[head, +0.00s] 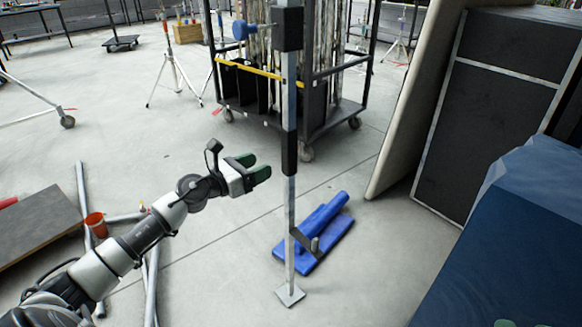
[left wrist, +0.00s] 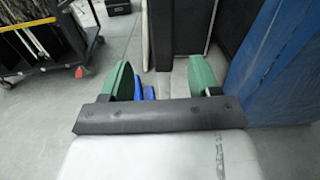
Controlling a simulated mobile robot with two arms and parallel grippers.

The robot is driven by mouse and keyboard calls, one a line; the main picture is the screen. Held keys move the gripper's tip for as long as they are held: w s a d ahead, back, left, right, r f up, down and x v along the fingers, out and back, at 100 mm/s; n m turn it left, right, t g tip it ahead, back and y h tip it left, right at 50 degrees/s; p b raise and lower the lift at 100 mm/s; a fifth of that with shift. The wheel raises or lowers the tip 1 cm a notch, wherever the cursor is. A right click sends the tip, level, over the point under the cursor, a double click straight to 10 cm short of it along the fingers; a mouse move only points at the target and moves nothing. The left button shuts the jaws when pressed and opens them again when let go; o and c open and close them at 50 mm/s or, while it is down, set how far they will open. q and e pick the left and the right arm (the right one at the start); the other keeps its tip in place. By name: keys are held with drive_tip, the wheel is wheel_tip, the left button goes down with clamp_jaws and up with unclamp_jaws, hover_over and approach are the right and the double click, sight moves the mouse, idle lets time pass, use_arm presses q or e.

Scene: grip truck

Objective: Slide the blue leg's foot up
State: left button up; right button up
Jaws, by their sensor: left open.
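A silver upright leg (head: 291,215) stands in the middle of the head view. It has a black collar (head: 289,153) partway up, a black block with a blue knob (head: 241,30) at its top, and a flat square foot (head: 290,295) on the floor. A blue piece (head: 320,230) with a blue cylinder on it lies on the floor behind the leg. My left gripper (head: 258,167) is open and empty, left of the leg and apart from it in the picture. Its green fingers also show in the left wrist view (left wrist: 162,77), with some blue (left wrist: 147,92) between them. My right gripper is not in view.
A wheeled rack (head: 335,118) of poles stands behind the leg. Black panels (head: 490,110) and a blue covered block (head: 510,250) fill the right side. Tubes (head: 82,200), an orange cup (head: 96,224) and a grey board (head: 35,228) lie left.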

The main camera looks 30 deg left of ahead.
sight(284, 153)
use_arm(q)
drive_tip(key=shift+m, duration=0.3)
drive_tip(key=x, duration=1)
drive_tip(key=shift+s+d+r, duration=0.1)
drive_tip(key=shift+r, duration=0.2)
drive_tip(key=shift+w+d+b, duration=0.2)
drive_tip(key=shift+w+b, duration=0.1)
drive_tip(key=shift+w, duration=0.15)
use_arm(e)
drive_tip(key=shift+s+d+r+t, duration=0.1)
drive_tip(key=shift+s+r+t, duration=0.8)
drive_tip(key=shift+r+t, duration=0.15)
use_arm(q)
clamp_jaws()
